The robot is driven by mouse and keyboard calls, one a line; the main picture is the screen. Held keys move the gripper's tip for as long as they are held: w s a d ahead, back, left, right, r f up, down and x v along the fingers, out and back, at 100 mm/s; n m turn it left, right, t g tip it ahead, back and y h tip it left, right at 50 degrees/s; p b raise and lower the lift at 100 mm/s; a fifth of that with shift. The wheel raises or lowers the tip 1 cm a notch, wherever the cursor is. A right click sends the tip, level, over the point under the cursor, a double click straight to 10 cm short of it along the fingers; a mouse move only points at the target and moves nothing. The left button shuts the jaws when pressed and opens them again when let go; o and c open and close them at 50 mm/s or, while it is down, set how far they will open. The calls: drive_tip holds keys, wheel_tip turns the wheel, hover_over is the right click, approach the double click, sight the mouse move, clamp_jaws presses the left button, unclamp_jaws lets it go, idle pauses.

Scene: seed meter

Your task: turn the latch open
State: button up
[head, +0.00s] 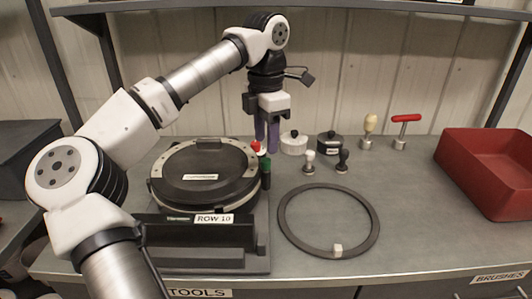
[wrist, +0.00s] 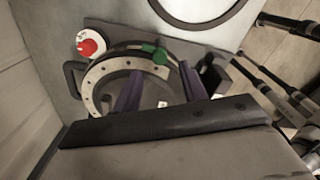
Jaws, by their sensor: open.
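The seed meter (head: 200,178) is a round black housing with a pale, hole-studded ring, on a dark base labelled ROW 10. At its right rim are a red knob (head: 256,146) and a green piece (head: 265,164); I cannot tell which belongs to the latch. In the wrist view the red knob (wrist: 88,47) sits on a white disc outside the ring, and the green piece (wrist: 160,56) lies at the rim, between the finger lines. My gripper (head: 267,148) is open, purple fingers pointing down behind the meter's right rim. Contact cannot be told.
A large dark ring (head: 330,250) lies flat at the front. Right of my gripper stand a white pot (head: 293,144), a black pot (head: 331,146), small stamp-like pieces (head: 309,163) and two handled tools (head: 403,130). A red bin (head: 490,172) is at the far right.

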sight(266, 160)
wheel_tip(266, 160, up, 9)
drive_tip(key=shift+f, duration=0.2)
idle(0.3)
